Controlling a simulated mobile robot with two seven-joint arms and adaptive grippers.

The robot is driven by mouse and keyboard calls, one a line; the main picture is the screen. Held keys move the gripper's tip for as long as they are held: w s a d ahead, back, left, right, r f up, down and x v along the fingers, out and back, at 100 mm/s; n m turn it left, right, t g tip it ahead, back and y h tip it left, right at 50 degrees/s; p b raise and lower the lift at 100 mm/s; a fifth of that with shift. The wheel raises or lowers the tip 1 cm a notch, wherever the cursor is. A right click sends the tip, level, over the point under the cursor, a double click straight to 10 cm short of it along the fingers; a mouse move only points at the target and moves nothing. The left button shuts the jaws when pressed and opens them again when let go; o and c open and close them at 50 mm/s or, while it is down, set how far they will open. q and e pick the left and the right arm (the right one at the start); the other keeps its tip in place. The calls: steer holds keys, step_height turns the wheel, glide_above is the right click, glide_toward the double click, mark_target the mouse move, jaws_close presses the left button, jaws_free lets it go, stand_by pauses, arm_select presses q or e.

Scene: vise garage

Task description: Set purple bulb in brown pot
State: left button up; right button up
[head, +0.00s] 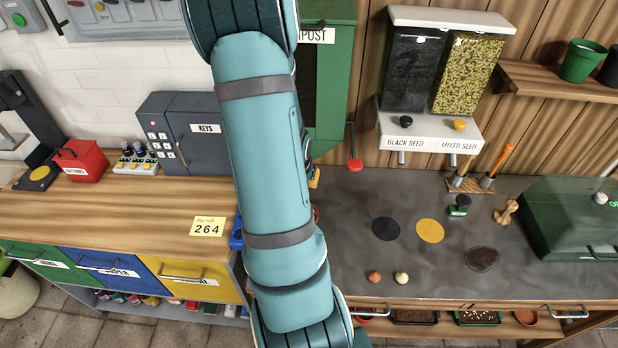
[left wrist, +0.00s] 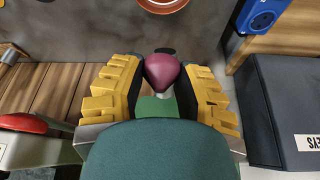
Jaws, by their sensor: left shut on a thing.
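The purple bulb (left wrist: 162,70) is between the yellow fingers of my left gripper (left wrist: 160,82) in the left wrist view. The gripper is shut on it, and its narrow end points toward the wrist in the picture. A brown pot (left wrist: 164,4) shows only in part at the top edge of that view, beyond the bulb and apart from it. A sliver of a reddish-brown rim (head: 316,214) shows beside the arm. My right gripper is not in view.
The grey bench (head: 350,240) carries a brown bulb (head: 374,277), a pale bulb (head: 401,278) and a green box (head: 580,220). A seed dispenser (head: 440,80) stands at the back. A dark key cabinet (head: 180,132) stands on the wooden counter (head: 110,215) at left.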

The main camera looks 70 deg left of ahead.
arm_select(q)
steer(key=shift+f, duration=0.1)
steer(key=shift+f, duration=0.75)
steer(key=shift+f+b, duration=0.45)
steer(key=shift+f, duration=1.7)
steer(key=o, duration=0.9)
